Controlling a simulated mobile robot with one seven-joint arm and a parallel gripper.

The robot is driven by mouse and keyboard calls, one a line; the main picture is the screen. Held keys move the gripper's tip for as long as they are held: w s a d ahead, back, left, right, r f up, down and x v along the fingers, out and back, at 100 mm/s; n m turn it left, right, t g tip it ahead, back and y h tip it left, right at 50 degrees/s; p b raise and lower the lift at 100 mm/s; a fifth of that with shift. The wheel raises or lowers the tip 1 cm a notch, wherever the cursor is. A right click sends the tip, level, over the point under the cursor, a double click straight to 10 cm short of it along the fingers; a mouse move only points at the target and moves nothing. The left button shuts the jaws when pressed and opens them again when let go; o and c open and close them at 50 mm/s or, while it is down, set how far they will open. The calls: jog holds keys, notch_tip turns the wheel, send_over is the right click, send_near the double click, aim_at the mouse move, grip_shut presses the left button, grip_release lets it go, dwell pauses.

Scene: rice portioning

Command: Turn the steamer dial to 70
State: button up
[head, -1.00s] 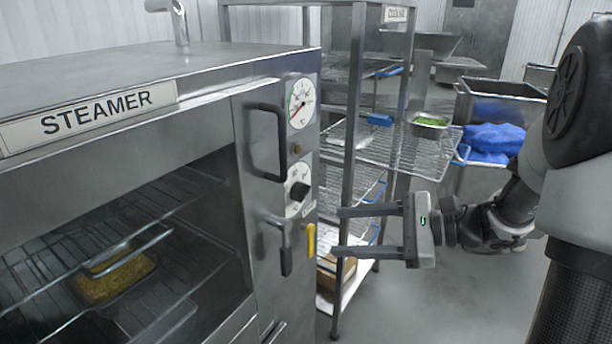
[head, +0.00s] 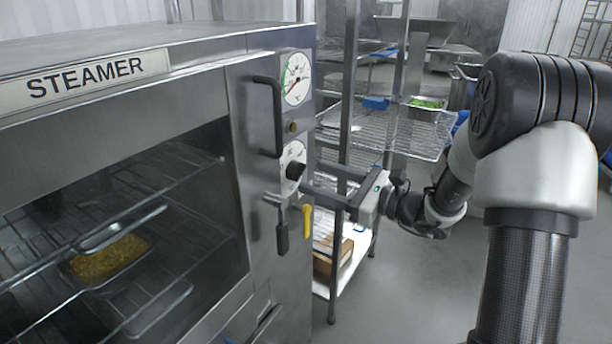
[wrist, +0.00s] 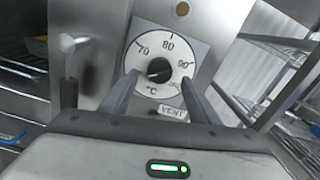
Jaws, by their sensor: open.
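The steamer (head: 60,120) is a steel cabinet at the left in the head view. Its dial (head: 293,170) is white with a black knob, on the front panel below a round gauge (head: 296,78). In the wrist view the dial (wrist: 158,66) shows 70, 80 and 90 with °C, and the black knob (wrist: 158,70) at its middle. My gripper (head: 312,180) is open at the front panel, pointing at the dial. In the wrist view its two fingers (wrist: 158,90) lie on either side of the knob. I cannot tell whether they touch it.
A black door handle (head: 268,115), a lever (head: 281,230) and a yellow handle (head: 307,220) are close to the dial. A wire rack (head: 390,130) stands behind, with a tray of green food (head: 427,104). A tray of yellow food (head: 110,258) is inside the steamer.

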aim_at(297, 172)
jog(key=shift+x, duration=2.05)
jog(key=c, duration=1)
